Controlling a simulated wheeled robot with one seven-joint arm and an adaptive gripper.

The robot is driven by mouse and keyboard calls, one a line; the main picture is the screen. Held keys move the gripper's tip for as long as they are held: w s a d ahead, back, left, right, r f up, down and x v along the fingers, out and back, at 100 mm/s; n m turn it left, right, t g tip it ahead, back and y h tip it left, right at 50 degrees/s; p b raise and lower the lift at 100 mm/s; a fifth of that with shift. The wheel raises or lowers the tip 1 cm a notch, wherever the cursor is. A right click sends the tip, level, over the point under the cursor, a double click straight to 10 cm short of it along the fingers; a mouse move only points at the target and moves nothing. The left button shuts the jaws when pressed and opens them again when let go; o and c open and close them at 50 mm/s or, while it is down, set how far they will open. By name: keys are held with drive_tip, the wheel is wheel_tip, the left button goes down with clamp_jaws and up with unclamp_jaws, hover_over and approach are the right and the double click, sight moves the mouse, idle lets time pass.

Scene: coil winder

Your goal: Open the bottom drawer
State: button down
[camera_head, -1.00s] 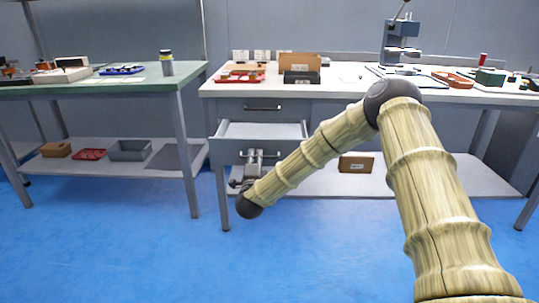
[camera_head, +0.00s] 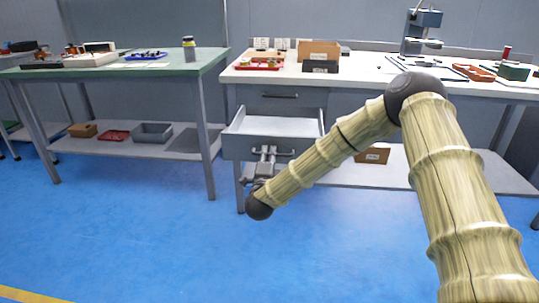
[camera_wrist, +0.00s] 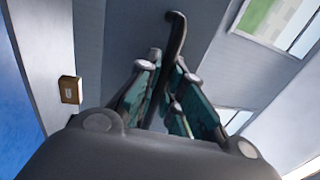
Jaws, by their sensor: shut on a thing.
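The bottom drawer (camera_head: 236,148) of the right bench's two-drawer unit is pulled well out, and its pale, empty-looking inside shows from above. Its handle (camera_head: 286,153) is a dark bar on the front face. My gripper (camera_head: 266,156) is shut on this handle from the front, low and left of my arm's elbow. In the wrist view the handle (camera_wrist: 177,35) is a dark curved bar running up from between my greenish fingers. The fingertips partly hide the grip.
The top drawer (camera_head: 270,96) above is shut. The white worktop (camera_head: 360,72) carries trays, boxes and a press. A green-topped bench (camera_head: 120,68) stands left, with bins on its lower shelf. A cardboard box (camera_head: 373,155) sits on the right shelf. Blue floor in front is clear.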

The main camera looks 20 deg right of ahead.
drive_tip(key=c, duration=1.8)
unclamp_jaws()
drive_tip(key=shift+a+f, duration=0.1)
drive_tip(key=shift+a, duration=0.1)
drive_tip(key=shift+d, duration=0.1)
drive_tip(key=v, duration=1.2)
